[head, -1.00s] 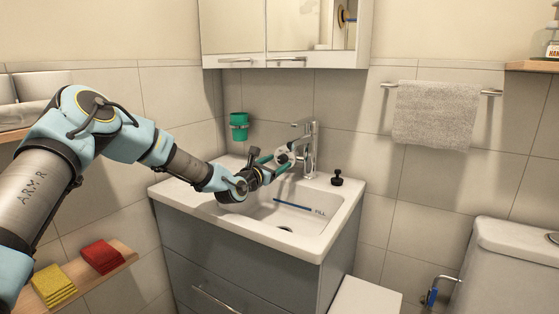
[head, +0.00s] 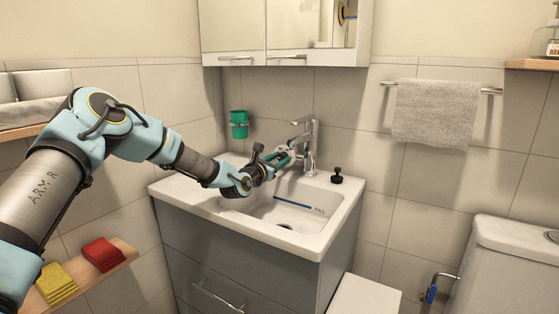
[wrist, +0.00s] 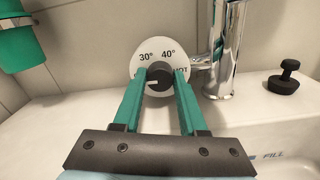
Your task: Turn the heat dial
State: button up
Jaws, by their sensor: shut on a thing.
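A chrome faucet (wrist: 222,50) stands close right of the dial. A black stopper (wrist: 284,77) sits on the sink rim farther right. A green cup (head: 238,124) hangs on the wall at left. The sink basin (head: 262,213) is open below my gripper.

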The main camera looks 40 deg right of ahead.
grip_shut()
jog(key=shift+f+m+b, duration=0.1)
jog(key=shift+m+b, duration=0.3)
jog(key=shift+b, duration=0.15)
jog(key=shift+f+m+b, duration=0.1)
jog(key=shift+m+b, duration=1)
jog(key=m+b, duration=0.3)
jog(key=m, duration=0.1)
jog(key=shift+b, duration=0.3)
jog(key=m+b, duration=0.3)
jog(key=m, duration=0.2)
jog(key=m+b, duration=0.3)
jog(key=m, duration=0.3)
jog(key=shift+b, duration=0.35)
jog(key=m+b, duration=0.2)
jog(key=m, duration=0.3)
jog(key=shift+m, duration=0.4)
